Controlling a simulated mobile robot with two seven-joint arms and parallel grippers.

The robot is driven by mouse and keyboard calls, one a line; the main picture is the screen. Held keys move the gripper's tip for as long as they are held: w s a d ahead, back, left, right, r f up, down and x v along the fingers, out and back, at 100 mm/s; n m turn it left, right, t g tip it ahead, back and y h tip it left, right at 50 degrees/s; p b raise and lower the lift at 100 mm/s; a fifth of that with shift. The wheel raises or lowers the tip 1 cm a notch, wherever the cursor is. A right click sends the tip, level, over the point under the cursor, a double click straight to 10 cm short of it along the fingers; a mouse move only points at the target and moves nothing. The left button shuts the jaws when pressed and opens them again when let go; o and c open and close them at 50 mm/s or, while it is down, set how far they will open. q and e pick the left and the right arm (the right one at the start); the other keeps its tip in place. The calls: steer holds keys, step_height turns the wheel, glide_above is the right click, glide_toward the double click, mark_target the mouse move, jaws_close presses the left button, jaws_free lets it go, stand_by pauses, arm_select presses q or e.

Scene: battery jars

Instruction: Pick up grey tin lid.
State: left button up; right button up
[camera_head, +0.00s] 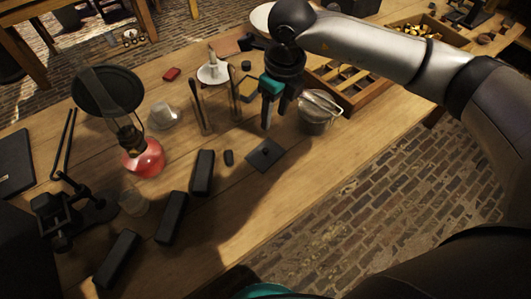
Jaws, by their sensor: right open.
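A flat, square, dark grey lid (265,155) with a small knob lies on the wooden table, near its front edge. I take it to be the grey tin lid. My right gripper (274,117) points down with its fingers apart and nothing between them. It appears above and slightly behind the lid, not touching it. A round grey tin (316,124) stands just right of the gripper, with light-coloured pieces across its top. My left gripper is not in view.
Three black blocks (202,173) and a small dark piece (229,158) lie left of the lid. A wooden compartment tray (378,83) is behind right.

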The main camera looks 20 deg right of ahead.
steer(key=b, duration=0.1)
glide_above(266, 150)
steer(key=f, duration=0.8)
steer(key=shift+s+d+f, duration=0.25)
steer(key=shift+d+f, duration=0.05)
steer(key=shift+d, duration=0.05)
steer(key=shift+w+a+f+b, duration=0.1)
steer(key=shift+a+f+b, duration=0.1)
steer(key=shift+f, duration=0.65)
steer(key=shift+w+a+f+b, duration=0.1)
steer(key=shift+f+b, duration=0.05)
steer(key=shift+f, duration=0.75)
steer(key=shift+w+a+f+b, duration=0.1)
steer(key=shift+f+b, duration=0.1)
steer(key=shift+f, duration=0.65)
steer(key=shift+c, duration=0.4)
jaws_close()
